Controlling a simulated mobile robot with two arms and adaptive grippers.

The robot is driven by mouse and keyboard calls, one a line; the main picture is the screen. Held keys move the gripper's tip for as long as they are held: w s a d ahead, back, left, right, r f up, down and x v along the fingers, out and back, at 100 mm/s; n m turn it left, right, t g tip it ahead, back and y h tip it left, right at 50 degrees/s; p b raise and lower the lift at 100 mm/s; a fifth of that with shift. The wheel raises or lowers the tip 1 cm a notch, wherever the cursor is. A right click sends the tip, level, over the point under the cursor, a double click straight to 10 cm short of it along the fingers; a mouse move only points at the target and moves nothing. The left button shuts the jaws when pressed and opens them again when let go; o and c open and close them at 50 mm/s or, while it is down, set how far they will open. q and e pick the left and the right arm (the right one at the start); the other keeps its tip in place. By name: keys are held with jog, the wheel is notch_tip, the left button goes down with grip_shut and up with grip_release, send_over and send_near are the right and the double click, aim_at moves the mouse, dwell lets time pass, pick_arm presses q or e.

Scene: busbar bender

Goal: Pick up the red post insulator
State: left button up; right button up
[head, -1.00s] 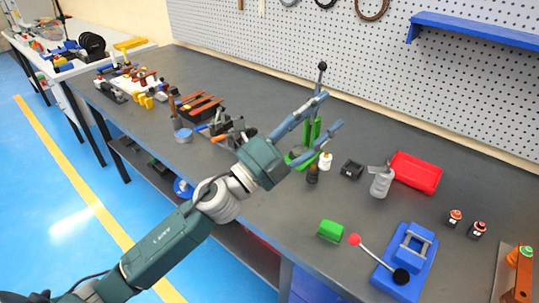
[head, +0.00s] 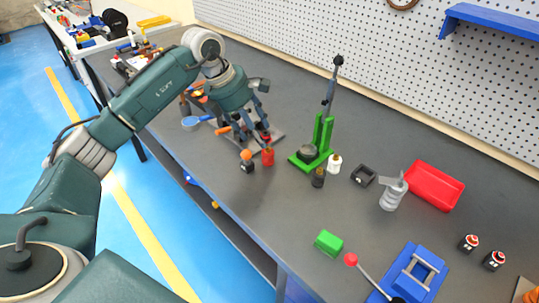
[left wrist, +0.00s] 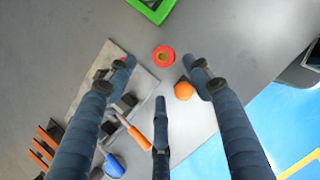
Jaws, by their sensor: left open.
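My right gripper is not in view.
An orange-topped black piece (head: 246,160) stands close beside the insulator. A grey plate with tools (left wrist: 90,95) lies under the left finger. The green bender (head: 318,145), dark and white insulators (head: 334,163), and a red tray (head: 434,185) stand to the right.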

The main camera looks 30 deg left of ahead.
aim_at(267, 150)
pick_arm(q)
jog(key=x, duration=0.3)
jog(key=shift+d, duration=0.15)
jog(key=p+x, duration=0.1)
jog(key=x, duration=0.1)
jog(key=p+x, duration=0.1)
jog(key=x, duration=0.1)
jog(key=shift+s+d+f, duration=0.1)
jog(key=shift+s+d, duration=0.05)
jog(key=shift+d, duration=0.1)
jog(key=shift+w+d+f, duration=0.1)
jog(key=shift+w+f, duration=0.15)
jog(key=shift+f, duration=0.25)
jog(key=c, duration=1.2)
